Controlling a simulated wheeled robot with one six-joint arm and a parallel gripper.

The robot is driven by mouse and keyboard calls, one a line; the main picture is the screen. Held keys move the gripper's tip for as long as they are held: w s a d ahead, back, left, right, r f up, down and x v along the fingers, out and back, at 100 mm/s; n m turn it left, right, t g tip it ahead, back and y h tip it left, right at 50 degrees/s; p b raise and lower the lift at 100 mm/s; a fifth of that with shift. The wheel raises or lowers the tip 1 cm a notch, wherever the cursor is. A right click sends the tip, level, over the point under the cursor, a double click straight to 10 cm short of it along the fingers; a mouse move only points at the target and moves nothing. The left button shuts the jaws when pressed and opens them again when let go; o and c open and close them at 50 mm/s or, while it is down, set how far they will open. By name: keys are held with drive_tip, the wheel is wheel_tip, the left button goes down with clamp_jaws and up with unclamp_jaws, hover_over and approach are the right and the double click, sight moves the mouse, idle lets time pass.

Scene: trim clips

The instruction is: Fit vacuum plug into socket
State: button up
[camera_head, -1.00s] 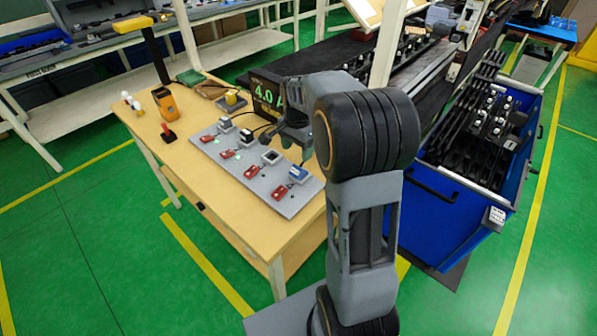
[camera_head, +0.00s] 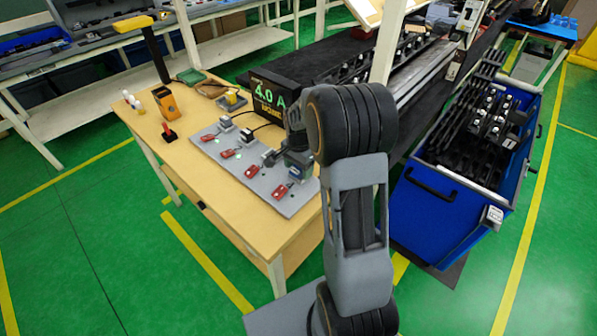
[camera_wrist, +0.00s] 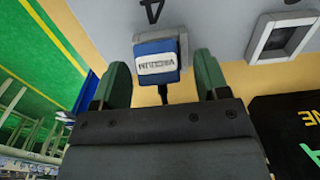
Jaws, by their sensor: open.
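The blue vacuum plug (camera_wrist: 157,68), with a white VACUUM label, sits at a grey socket (camera_wrist: 183,45) beside the number 4 in the wrist view. I cannot tell how deep it is in the socket. A dark cord runs from it toward my gripper. My gripper (camera_wrist: 161,62) is open, with one green finger on each side of the plug and small gaps visible. In the head view my gripper (camera_head: 298,160) is low over the near right end of the grey socket panel (camera_head: 288,207) and hides most of the plug.
An empty square socket (camera_wrist: 280,40) is beside the plug. Red switches (camera_head: 251,171) line the panel's front. A display (camera_head: 268,95) reading 4.0 A stands behind. A yellow meter (camera_head: 165,101) and a red-handled item (camera_head: 169,133) are at the left of the wooden table (camera_head: 225,227).

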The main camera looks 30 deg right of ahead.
drive_tip(key=c, duration=1.1)
drive_tip(key=shift+r, duration=0.1)
